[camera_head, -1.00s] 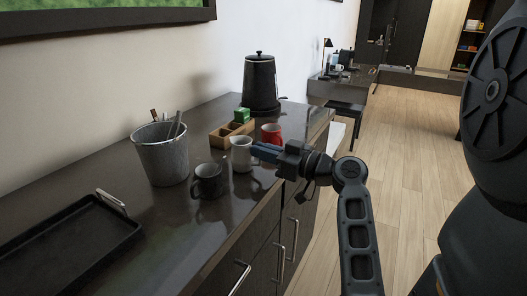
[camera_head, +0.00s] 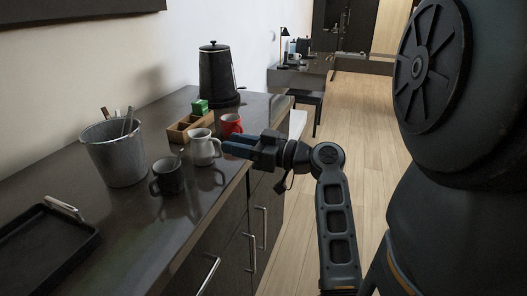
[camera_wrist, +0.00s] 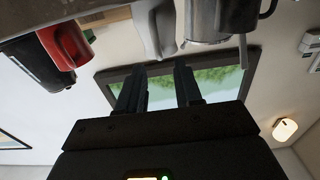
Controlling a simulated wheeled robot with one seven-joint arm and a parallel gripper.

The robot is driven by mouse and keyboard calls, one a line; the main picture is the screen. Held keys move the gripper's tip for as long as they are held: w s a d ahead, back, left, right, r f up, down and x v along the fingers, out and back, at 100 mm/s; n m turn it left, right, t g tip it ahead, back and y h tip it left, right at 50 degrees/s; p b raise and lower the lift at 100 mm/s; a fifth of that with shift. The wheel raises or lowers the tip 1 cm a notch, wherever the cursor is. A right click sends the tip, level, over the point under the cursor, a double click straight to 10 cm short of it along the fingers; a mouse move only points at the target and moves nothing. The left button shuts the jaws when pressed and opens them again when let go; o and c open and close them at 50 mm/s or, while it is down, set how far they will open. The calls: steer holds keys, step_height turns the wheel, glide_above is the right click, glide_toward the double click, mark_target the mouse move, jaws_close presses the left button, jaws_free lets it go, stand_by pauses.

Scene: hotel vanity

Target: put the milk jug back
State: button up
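The white milk jug (camera_head: 203,147) stands upright on the dark counter, between a black mug (camera_head: 167,177) and a red mug (camera_head: 231,124). My gripper (camera_head: 228,148) is level with the jug, just to its right at the counter's front edge. In the wrist view the scene is upside down, and my gripper (camera_wrist: 158,88) shows two separated fingers with nothing between them. The jug (camera_wrist: 155,28) shows beyond the fingertips there, apart from them. The red mug (camera_wrist: 68,45) is to its left.
A wooden divided box (camera_head: 182,131) with a green packet (camera_head: 200,107) is behind the jug, near a black kettle (camera_head: 217,75). A grey bucket (camera_head: 113,155) and black tray (camera_head: 45,245) are at left. Open floor lies right of the counter.

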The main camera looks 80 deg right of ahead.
steer(key=b+v, duration=0.1)
steer(key=v, duration=0.7)
steer(key=shift+s, duration=0.15)
stand_by(1.1)
